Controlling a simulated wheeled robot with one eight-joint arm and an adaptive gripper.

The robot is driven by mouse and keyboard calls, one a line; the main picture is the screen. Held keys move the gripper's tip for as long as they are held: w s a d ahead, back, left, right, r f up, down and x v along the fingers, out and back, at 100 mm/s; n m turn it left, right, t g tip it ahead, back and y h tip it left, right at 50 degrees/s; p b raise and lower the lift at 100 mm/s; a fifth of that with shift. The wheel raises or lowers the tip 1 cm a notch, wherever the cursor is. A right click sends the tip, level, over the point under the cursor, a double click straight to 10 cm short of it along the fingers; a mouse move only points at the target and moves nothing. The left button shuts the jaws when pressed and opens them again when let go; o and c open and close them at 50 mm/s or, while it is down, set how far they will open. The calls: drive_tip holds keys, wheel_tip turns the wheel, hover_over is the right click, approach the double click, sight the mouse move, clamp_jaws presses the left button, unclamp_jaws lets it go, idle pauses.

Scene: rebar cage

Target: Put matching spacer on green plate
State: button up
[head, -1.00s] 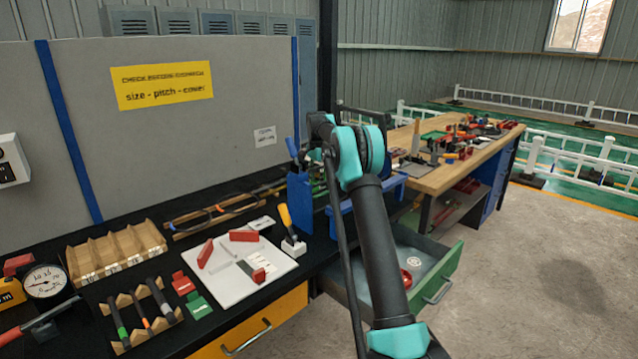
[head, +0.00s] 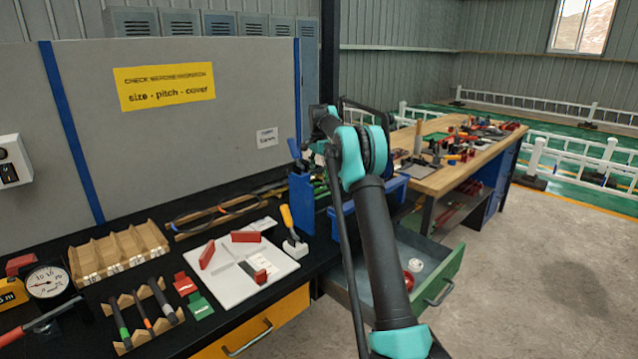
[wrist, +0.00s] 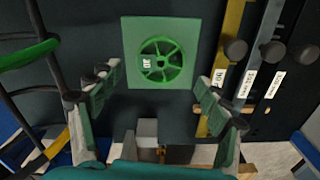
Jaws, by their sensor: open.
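In the wrist view, a square green plate (wrist: 133,28) lies ahead of my gripper (wrist: 160,82). A round green wheel-like spacer (wrist: 180,61) with spokes and a small white number label is on the plate, near its middle. My gripper is open, with one finger to each side below the plate in the picture, and nothing is between the fingers. In the head view, my arm's far end hides my gripper, and I cannot tell which green item there is this plate.
In the wrist view, tagged bars (wrist: 270,70) stand close to the right finger, and green-and-dark rings are at the left. In the head view, an open drawer (head: 450,275) holds red and white round parts. A white board (head: 225,285) with red blocks lies on the black bench.

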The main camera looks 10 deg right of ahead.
wheel_tip(320, 180, up, 9)
idle(0.3)
drive_tip(key=shift+f, duration=0.1)
idle(1.2)
